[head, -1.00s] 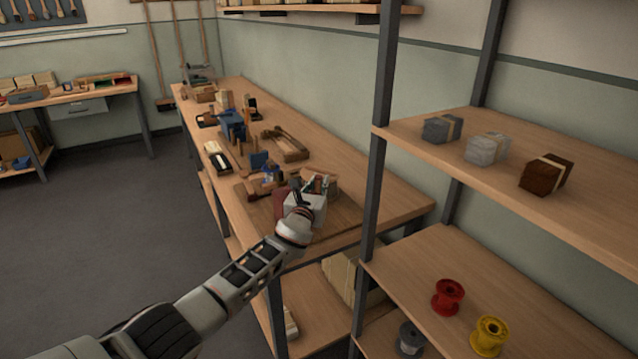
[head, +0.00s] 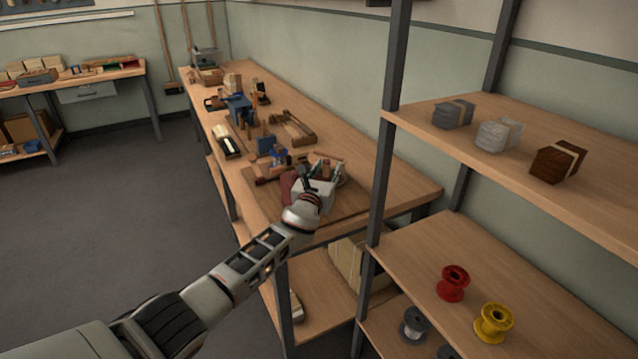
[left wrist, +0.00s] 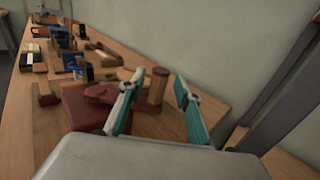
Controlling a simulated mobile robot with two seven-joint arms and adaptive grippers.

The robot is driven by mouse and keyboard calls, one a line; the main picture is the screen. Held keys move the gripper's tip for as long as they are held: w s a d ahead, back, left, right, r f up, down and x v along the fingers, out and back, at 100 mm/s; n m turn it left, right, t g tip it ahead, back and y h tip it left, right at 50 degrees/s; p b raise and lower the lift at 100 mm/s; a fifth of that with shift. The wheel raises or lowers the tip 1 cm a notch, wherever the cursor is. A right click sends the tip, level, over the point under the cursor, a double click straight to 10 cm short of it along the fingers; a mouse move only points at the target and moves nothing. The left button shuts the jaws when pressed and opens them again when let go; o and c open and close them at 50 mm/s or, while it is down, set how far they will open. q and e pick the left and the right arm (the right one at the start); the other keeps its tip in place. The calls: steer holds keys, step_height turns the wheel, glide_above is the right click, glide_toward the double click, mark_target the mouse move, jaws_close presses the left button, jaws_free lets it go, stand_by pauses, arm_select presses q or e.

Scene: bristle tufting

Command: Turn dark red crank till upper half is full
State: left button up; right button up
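In the left wrist view a dark red body (left wrist: 85,112) sits on the bench, with a dark red crank arm (left wrist: 104,92) on top. An upright wooden knob (left wrist: 157,86), apparently the crank's handle, shows between my left gripper's fingers. My left gripper (left wrist: 154,88) is open; its two teal-lined fingers stand apart on either side of the knob in the picture. I cannot tell whether either touches it. In the head view my left gripper (head: 326,176) covers most of the crank, and a bit of dark red (head: 288,186) shows to its left. No upper half can be made out.
The long wooden bench (head: 375,172) carries a blue tool (head: 238,108), a wooden frame (head: 291,129) and small blocks further back. A shelf rack (head: 384,150) at right holds tied bundles (head: 498,135), a red spool (head: 452,283) and a yellow spool (head: 493,323). Floor at left is clear.

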arm_select(q)
steer(key=v, duration=1.1)
steer(key=shift+a, duration=0.1)
stand_by(0.4)
steer(key=s+a+f+n+g, duration=0.2)
steer(key=s+a+f+n, duration=0.1)
steer(key=s+f+n, duration=0.6)
steer(key=s+a+f+n+g, duration=0.2)
steer(key=s+f+n, duration=0.55)
steer(key=f, duration=0.35)
steer(key=s+a+f+n+g, duration=0.1)
steer(key=s+a+f+n, duration=0.2)
steer(key=s+n, duration=0.3)
steer(key=s+a+f+n+g, duration=0.1)
steer(key=s+a+f+n, duration=0.2)
steer(key=s, duration=0.7)
steer(key=s+a+f+n+y, duration=0.1)
steer(key=s+a+f+n, duration=0.3)
steer(key=s+n, duration=0.4)
steer(key=shift+s+f+n+g, duration=0.3)
steer(key=shift+s+n+g, duration=0.05)
steer(key=shift+g, duration=0.05)
